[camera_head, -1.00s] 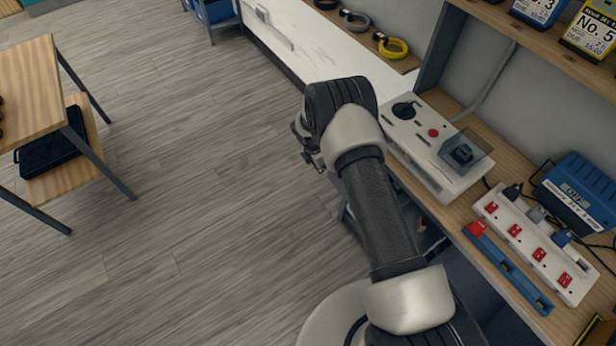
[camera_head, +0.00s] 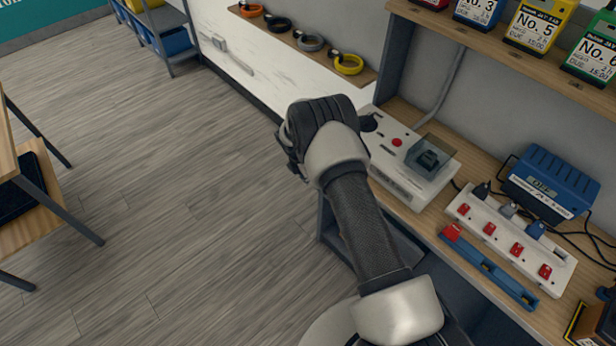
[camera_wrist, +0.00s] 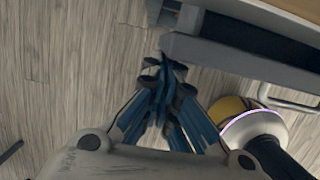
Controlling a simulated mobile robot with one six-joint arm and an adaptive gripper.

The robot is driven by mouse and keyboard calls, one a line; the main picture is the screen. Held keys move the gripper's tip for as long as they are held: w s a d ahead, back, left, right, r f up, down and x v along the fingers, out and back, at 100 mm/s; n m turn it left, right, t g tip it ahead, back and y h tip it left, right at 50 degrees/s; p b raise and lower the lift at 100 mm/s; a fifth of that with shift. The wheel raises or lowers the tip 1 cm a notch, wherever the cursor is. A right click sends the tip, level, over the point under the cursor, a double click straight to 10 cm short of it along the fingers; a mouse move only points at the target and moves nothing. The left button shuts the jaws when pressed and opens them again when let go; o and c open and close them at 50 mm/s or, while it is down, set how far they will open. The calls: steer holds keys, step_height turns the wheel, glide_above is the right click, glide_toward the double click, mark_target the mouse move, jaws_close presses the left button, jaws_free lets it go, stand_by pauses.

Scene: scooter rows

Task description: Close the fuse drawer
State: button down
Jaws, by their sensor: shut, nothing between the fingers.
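The white control box (camera_head: 432,185) stands on the wooden bench, with a dark knob, a red button and a clear grey cover on top. Its front face is partly covered by my arm. I cannot make out the fuse drawer clearly or how far it stands open.
A white power strip (camera_head: 510,242) with red switches, a blue-and-red tool (camera_head: 490,268) and a blue device (camera_head: 550,185) lie on the bench to the right. Coloured rings hang at the back, including a yellow ring (camera_head: 348,64). The floor (camera_head: 180,200) on the left is open.

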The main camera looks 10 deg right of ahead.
steer(key=s+a+r+p, duration=0.3)
steer(key=a+r, duration=0.2)
steer(key=r, duration=0.4)
steer(key=shift+a+r, duration=0.3)
